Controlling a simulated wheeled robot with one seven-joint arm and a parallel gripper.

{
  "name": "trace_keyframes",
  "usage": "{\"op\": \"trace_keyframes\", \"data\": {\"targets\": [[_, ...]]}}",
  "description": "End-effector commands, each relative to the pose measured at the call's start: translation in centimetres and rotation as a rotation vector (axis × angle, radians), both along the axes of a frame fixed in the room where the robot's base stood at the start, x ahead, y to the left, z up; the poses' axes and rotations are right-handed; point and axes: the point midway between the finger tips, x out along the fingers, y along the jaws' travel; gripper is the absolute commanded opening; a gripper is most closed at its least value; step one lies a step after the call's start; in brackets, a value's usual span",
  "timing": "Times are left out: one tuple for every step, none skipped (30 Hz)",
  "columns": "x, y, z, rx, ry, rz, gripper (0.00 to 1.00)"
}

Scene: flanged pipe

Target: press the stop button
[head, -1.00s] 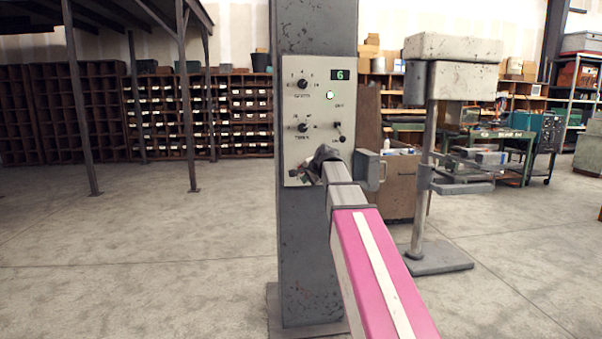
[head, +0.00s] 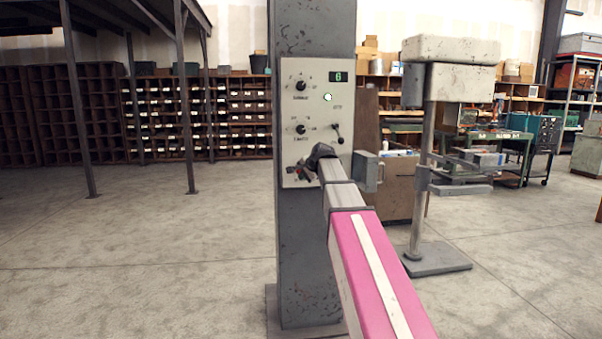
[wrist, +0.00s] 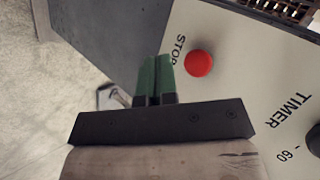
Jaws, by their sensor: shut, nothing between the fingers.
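The stop button is a round red button (wrist: 199,63) on a pale control panel (wrist: 245,50), with the word STOP printed beside it. In the wrist view my gripper (wrist: 156,60) has its two green fingers together, with nothing between them. The fingertips lie to the left of the button, on the far side of the STOP lettering, and do not cover it. Whether they touch the panel I cannot tell. In the head view my gripper (head: 303,170) is at the lower left of the panel (head: 317,72), where the arm and gripper largely hide the button area.
The panel is on a grey column (head: 300,260) and carries knobs, a lever (head: 337,133), a lit lamp (head: 327,97) and a display (head: 338,77) reading 6. A box handle (head: 368,172) sticks out right of the column. A grey stand machine (head: 448,75) is further right.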

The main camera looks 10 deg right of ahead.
Motion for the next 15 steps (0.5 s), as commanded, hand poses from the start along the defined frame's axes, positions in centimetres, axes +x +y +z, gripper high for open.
{"op": "trace_keyframes", "data": {"targets": [[1.0, 0.0, 0.0, 0.000, 0.000, 0.000, 0.00], [1.4, 0.0, 0.1, 0.000, 0.000, 0.000, 0.00], [1.9, 0.0, 0.1, 0.000, 0.000, 0.000, 0.00], [2.3, 0.0, 0.1, 0.000, 0.000, 0.000, 0.00], [2.7, 0.0, 0.1, 0.000, 0.000, 0.000, 0.00], [3.2, 0.0, 0.1, 0.000, 0.000, 0.000, 0.00], [3.6, 0.0, 0.1, 0.000, 0.000, 0.000, 0.00], [3.9, 0.0, 0.1, 0.001, -0.001, 0.000, 0.00], [4.3, 0.0, 0.1, 0.001, -0.001, 0.000, 0.00], [4.5, 0.0, 0.1, 0.000, -0.001, -0.001, 0.00], [4.7, 0.0, 0.1, 0.000, -0.001, -0.001, 0.00], [4.9, 0.0, 0.1, 0.000, -0.001, -0.001, 0.00], [5.1, 0.0, 0.1, 0.000, -0.001, -0.001, 0.00], [5.1, 0.0, 0.1, 0.000, -0.001, -0.001, 0.00], [5.2, 0.0, 0.1, 0.000, -0.001, -0.001, 0.00]]}}
